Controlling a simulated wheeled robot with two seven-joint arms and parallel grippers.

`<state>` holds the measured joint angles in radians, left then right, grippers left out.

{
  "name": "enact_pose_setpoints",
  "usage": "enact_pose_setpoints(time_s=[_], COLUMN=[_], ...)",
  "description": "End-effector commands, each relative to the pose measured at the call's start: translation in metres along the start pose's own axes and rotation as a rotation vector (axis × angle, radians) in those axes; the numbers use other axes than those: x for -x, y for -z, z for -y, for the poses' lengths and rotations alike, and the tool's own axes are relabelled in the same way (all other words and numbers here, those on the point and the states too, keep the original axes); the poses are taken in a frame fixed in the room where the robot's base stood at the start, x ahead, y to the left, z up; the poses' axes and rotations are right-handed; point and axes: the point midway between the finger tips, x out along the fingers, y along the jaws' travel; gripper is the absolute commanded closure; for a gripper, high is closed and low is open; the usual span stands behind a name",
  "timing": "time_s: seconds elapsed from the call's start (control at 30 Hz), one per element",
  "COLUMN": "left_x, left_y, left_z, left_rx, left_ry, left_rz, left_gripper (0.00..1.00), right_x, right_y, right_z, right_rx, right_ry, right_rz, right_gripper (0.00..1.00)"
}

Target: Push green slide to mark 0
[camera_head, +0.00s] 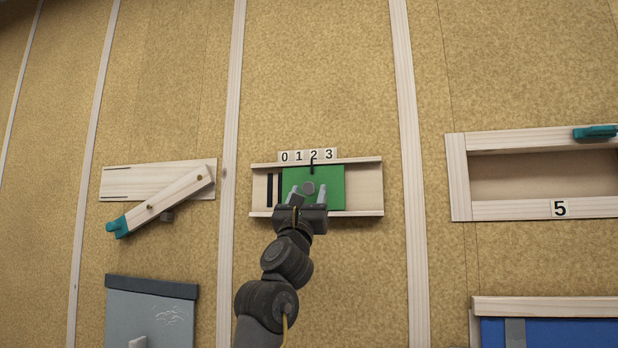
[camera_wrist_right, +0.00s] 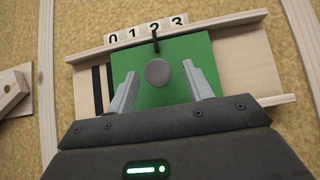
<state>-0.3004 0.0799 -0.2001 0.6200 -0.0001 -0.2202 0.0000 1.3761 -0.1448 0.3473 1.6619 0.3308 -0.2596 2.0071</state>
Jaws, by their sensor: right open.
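The green slide (camera_head: 328,181) sits between two wooden rails in a frame on the wall. Its black pointer (camera_head: 312,167) is at mark 2 on the number strip (camera_head: 307,155), which reads 0 to 3. A round grey knob (camera_wrist_right: 158,72) stands out from the slide. My right gripper (camera_head: 308,193) is in front of the slide, open, with one finger on each side of the knob. In the right wrist view my gripper (camera_wrist_right: 163,88) shows gaps between the knob and both fingers. My left gripper is not in view.
Left of the slide, the frame has two dark vertical stripes (camera_head: 273,189). A wooden lever with a teal end (camera_head: 118,227) is further left. A wooden box frame marked 5 (camera_head: 560,209) is at right. Grey (camera_head: 150,316) and blue (camera_head: 560,334) panels are below.

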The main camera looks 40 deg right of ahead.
Motion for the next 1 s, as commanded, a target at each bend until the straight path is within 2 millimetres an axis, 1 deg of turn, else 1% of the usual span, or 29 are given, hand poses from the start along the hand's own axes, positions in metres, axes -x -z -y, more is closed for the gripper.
enact_pose_setpoints(time_s=[0.03,0.2,0.53,0.9,0.93,1.0], left_x=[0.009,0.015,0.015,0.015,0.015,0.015], left_y=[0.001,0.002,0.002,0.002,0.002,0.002], left_z=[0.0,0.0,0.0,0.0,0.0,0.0], left_rx=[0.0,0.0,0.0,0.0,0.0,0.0], left_ry=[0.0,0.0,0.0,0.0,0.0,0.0], left_rz=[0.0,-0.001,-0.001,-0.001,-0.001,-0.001], left_gripper=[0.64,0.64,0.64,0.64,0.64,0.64], right_x=[-0.01,-0.021,-0.023,-0.022,-0.022,-0.022], right_y=[-0.003,-0.002,0.0,0.0,0.0,0.0], right_z=[0.0,0.0,-0.001,-0.001,-0.001,-0.001], right_rx=[0.001,0.0,-0.001,0.0,0.0,0.0], right_ry=[0.0,0.0,0.0,-0.001,0.0,-0.001], right_rz=[0.0,0.002,0.001,0.001,0.001,0.001], right_gripper=[0.49,0.49,0.49,0.97,1.0,1.0])
